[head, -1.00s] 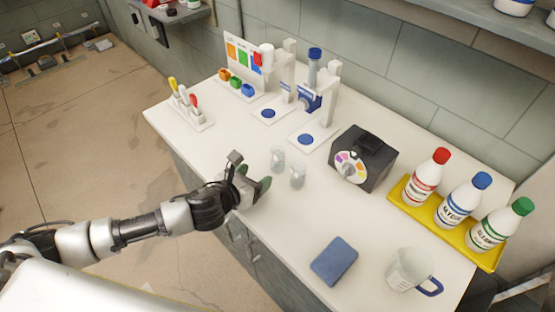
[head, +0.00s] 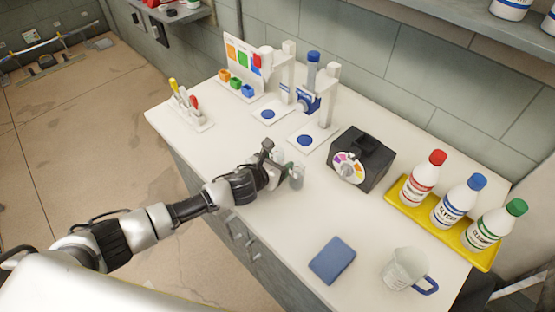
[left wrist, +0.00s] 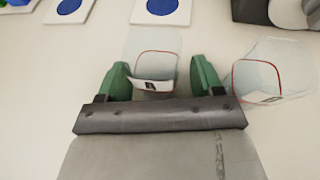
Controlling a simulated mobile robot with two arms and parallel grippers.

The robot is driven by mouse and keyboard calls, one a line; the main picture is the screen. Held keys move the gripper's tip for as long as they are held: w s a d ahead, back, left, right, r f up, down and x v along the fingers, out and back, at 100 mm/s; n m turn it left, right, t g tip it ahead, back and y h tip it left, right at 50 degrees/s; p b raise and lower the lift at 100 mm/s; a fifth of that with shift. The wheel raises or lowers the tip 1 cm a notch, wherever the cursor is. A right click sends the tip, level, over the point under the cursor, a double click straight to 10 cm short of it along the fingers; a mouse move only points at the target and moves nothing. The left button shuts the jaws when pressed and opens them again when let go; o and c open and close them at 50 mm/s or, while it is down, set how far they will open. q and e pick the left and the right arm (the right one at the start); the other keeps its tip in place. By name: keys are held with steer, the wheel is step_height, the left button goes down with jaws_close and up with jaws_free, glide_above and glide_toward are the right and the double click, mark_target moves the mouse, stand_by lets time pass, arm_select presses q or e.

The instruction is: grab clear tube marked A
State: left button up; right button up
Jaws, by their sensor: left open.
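Two clear tubes stand close together on the white counter. In the left wrist view one clear tube (left wrist: 152,62) is between the green fingers of my left gripper (left wrist: 161,76), with a gap at the sides. The other clear tube (left wrist: 275,68) is outside the fingers to the right. Each has a red line and a small white label, whose letter I cannot read. In the head view my left gripper (head: 277,170) is open and partly hides the first tube; the second tube (head: 297,178) stands just right of it. My right gripper is not in view.
A black box with a coloured dial (head: 360,160) stands behind and right of the tubes. Two white stands with blue discs (head: 305,140) are behind. A blue pad (head: 333,260), a beaker (head: 403,270) and a yellow tray (head: 437,237) of bottles lie to the right.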

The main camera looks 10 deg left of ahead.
arm_select(q)
steer(key=c, duration=1)
